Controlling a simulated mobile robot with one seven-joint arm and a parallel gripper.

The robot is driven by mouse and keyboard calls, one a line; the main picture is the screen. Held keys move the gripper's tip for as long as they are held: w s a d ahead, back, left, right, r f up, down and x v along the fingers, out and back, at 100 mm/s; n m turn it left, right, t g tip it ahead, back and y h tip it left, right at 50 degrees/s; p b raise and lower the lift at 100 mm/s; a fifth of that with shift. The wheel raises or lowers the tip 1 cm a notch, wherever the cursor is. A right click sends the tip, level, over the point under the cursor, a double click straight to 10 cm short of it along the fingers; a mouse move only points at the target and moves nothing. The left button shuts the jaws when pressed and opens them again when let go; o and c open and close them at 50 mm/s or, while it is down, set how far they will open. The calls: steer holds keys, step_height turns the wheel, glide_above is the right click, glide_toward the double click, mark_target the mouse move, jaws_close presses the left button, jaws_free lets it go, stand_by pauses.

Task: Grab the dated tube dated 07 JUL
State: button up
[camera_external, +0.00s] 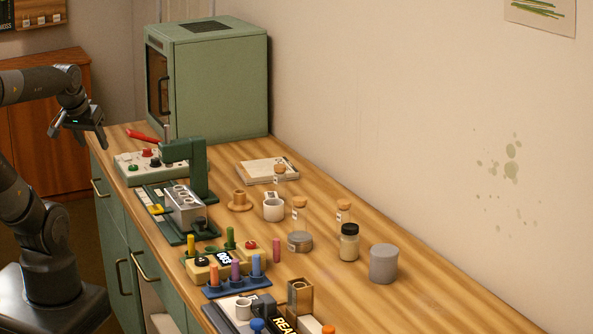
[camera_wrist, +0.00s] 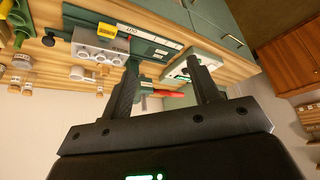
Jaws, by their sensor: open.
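Several small corked glass tubes with white tags stand along the wall side of the bench in the external view: one by the papers (camera_external: 279,172), one in the middle (camera_external: 299,207) and one further right (camera_external: 343,211). Their tag writing is too small to read, so I cannot tell which is dated 07 JUL. My gripper (camera_external: 82,128) is open and empty, in the air off the bench's far left end, well apart from the tubes. In the wrist view my gripper (camera_wrist: 162,75) has its two fingers spread, with nothing held between them.
A green press (camera_external: 197,168) with a red lever and a metal block (camera_external: 185,208) stand between my gripper and the tubes. A green oven (camera_external: 215,85) is behind. A cream jar (camera_external: 349,243), a grey cup (camera_external: 383,263) and a tin (camera_external: 300,241) crowd the tubes. The right bench end is clear.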

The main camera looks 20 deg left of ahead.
steer(key=w+d+r, duration=0.3)
steer(key=w+d, duration=0.2)
steer(key=w, duration=0.7)
steer(key=g, duration=0.1)
glide_above(279, 168)
steer(key=s, duration=0.2)
step_height(279, 168, down, 14)
steer(key=shift+s+a+f, duration=0.1)
steer(key=shift+a+f, duration=0.05)
steer(key=shift+f, duration=0.25)
steer(key=x, duration=0.5)
steer(key=shift+f, duration=0.15)
steer(key=x, duration=0.5)
steer(key=shift+w, duration=0.3)
steer(key=shift+c, duration=0.3)
